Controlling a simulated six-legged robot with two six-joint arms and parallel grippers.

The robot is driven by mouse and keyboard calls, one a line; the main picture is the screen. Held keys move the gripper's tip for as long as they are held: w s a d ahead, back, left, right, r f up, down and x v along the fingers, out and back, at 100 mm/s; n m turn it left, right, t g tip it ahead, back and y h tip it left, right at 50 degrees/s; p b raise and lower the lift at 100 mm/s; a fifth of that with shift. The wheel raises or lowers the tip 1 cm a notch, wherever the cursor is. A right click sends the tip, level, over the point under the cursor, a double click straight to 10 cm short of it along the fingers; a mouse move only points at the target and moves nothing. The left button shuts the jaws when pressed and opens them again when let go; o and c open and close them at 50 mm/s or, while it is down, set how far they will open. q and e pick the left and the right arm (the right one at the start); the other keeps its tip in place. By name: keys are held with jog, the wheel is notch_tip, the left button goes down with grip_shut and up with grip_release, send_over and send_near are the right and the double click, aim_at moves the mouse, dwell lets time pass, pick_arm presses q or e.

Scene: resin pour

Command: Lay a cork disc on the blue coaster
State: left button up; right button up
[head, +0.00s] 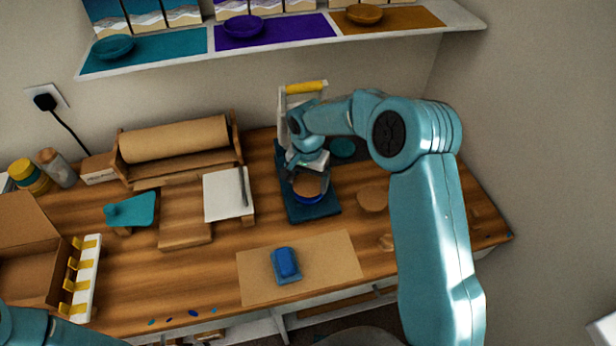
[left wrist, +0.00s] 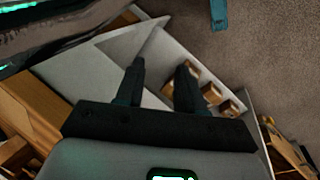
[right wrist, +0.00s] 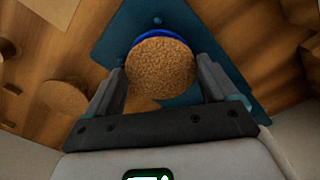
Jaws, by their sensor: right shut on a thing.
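A tan, speckled cork disc (right wrist: 160,68) is between the fingers of my right gripper (head: 309,172), which is shut on it. The disc also shows in the head view (head: 308,186), below the gripper. The blue coaster (head: 311,199) lies under the disc, and only its rim shows. In the right wrist view the coaster's blue rim (right wrist: 150,38) appears along the disc's far edge. I cannot tell whether disc and coaster touch. The coaster is on the dark teal base (head: 318,213) of a stand. My left gripper (left wrist: 158,82) is open and empty, away from the coaster.
A round tan piece (head: 372,199) lies right of the stand. A blue block (head: 286,262) sits on a brown mat (head: 340,262) in front. A paper roll (head: 175,139) and a white board (head: 224,200) are left. A shelf (head: 465,17) hangs above.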

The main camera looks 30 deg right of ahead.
jog(key=shift+s+d, duration=0.1)
dwell(0.4)
dwell(0.5)
jog(key=shift+f+b, duration=0.15)
jog(key=shift+b, duration=0.2)
jog(key=shift+f+b, duration=0.35)
jog(key=shift+b, duration=0.05)
jog(key=shift+f, duration=0.15)
jog(key=shift+f+b, duration=0.3)
jog(key=shift+b, duration=0.2)
